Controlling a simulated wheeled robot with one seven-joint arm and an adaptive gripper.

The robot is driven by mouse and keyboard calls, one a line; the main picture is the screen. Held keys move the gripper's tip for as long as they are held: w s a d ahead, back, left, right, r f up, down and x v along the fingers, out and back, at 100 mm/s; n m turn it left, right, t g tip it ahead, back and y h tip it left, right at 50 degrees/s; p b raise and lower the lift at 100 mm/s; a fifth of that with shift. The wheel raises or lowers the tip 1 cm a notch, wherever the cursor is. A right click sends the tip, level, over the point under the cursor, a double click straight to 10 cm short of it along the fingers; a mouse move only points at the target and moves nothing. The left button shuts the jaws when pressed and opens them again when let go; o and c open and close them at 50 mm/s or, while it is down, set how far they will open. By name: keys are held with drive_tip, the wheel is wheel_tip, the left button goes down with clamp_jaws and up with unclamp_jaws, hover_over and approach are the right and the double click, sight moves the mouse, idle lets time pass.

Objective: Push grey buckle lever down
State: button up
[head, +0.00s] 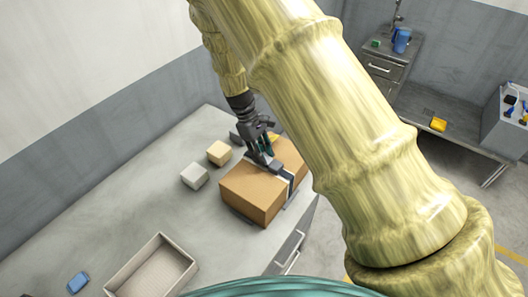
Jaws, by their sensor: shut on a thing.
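A brown box (245,189) sits on the grey workbench (190,222) near its right edge, with a dark strap (291,182) running over its top and down its side. The grey buckle lever (279,169) is on top of the box, in line with the strap. My gripper (268,159) reaches down from above and behind, with its fingers shut at the lever's far end. The fingers and lever are small and partly overlap, so the exact contact and the lever's angle are hard to tell.
A white block (194,176) and a tan block (219,153) stand left of the box. An open tray (152,268) and a blue item (77,282) lie at the front left. A yellow item (438,124) is on a low shelf at the right. The bench's middle is clear.

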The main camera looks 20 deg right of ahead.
drive_tip(key=shift+w+a+f+g+h, duration=0.1)
drive_tip(key=shift+w+g+h, duration=0.05)
drive_tip(key=shift+g+h, duration=0.2)
drive_tip(key=o, duration=1)
drive_tip(key=shift+o, duration=0.2)
drive_tip(key=v, duration=1.2)
